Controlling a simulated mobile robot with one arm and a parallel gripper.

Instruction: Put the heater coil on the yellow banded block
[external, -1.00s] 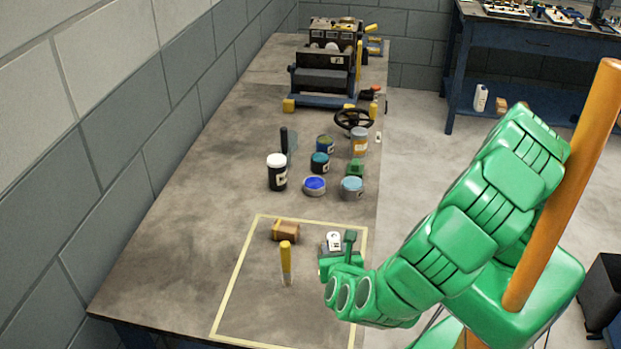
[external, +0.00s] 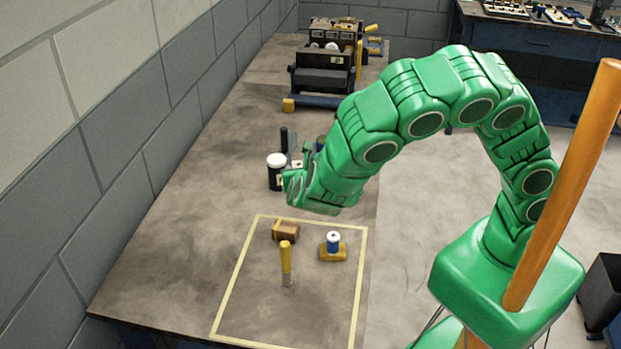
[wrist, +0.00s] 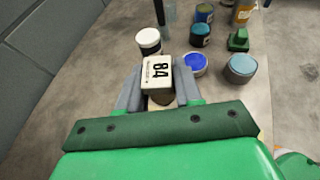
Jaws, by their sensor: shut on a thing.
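My gripper (wrist: 158,92) is shut on a white box marked 84 (wrist: 158,68), held up between its two grey fingers in the wrist view. In the external view my gripper (external: 288,184) is beside the white-capped black jar (external: 277,177), and the held box is hard to make out. A yellow-brown block (external: 333,255) lies inside the taped square with a blue and white cylinder (external: 333,242) on top. I cannot tell whether this cylinder is the heater coil, or see a clear band on the block.
The tape-outlined area (external: 231,283) also holds a brown banded piece (external: 286,231) and a yellow-handled tool (external: 286,262). Open blue (wrist: 194,65) and light-blue (wrist: 240,68) cans stand beyond my gripper. The bench's left side is clear.

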